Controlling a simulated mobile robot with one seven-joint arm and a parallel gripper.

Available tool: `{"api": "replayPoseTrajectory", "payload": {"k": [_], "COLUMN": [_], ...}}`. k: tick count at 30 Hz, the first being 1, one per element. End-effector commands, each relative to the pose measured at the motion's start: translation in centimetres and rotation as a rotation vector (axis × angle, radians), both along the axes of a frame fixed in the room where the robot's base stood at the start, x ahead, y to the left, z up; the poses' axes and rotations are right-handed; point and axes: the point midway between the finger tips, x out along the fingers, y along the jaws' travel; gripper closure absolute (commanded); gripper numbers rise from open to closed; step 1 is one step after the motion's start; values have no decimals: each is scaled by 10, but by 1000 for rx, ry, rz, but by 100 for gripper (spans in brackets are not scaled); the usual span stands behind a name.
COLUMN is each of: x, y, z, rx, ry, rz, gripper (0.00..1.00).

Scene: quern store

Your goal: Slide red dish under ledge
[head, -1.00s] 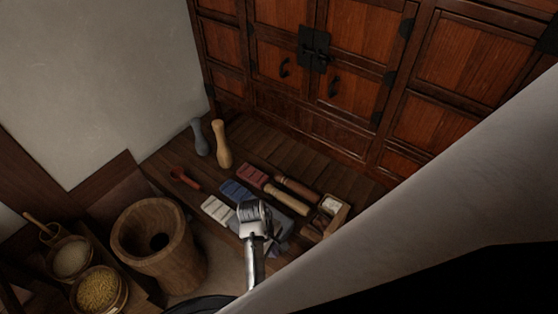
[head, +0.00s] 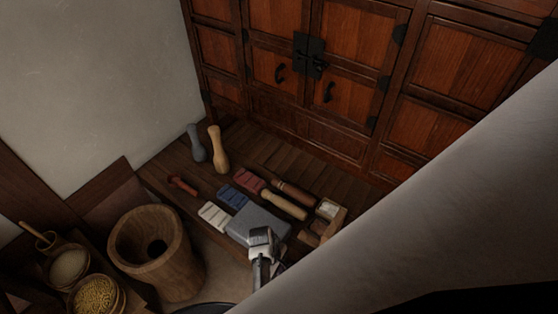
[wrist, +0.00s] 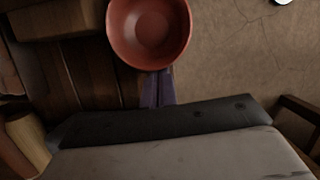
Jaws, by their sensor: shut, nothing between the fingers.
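The red dish (wrist: 150,32) is a round, shallow bowl at the top of the wrist view, seen from above with its top edge cut off. My gripper (wrist: 157,74) shows as a narrow purplish pair of fingers, shut and empty. Its tips meet the dish's near rim in the picture; I cannot tell whether they touch. In the head view the dish is not visible, and my arm covers the lower right. I cannot clearly pick out the ledge in either view.
Wooden planks lie left of the dish, with a brown block (wrist: 62,20) at upper left. In the head view, a grey slab (head: 258,222), coloured blocks, and a wooden mortar (head: 150,245) stand near my arm.

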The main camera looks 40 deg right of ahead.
Motion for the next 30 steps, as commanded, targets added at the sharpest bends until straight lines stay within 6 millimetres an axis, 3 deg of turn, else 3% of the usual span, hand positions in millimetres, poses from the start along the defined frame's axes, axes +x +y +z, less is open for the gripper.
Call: {"api": "replayPoseTrajectory", "payload": {"k": [5, 15, 30], "x": [-8, -64, -67], "y": [-4, -32, -34], "z": [3, 3, 4], "rx": [1, 1, -1], "ry": [2, 1, 0], "rz": [-2, -2, 0], "gripper": [100, 100, 100]}}
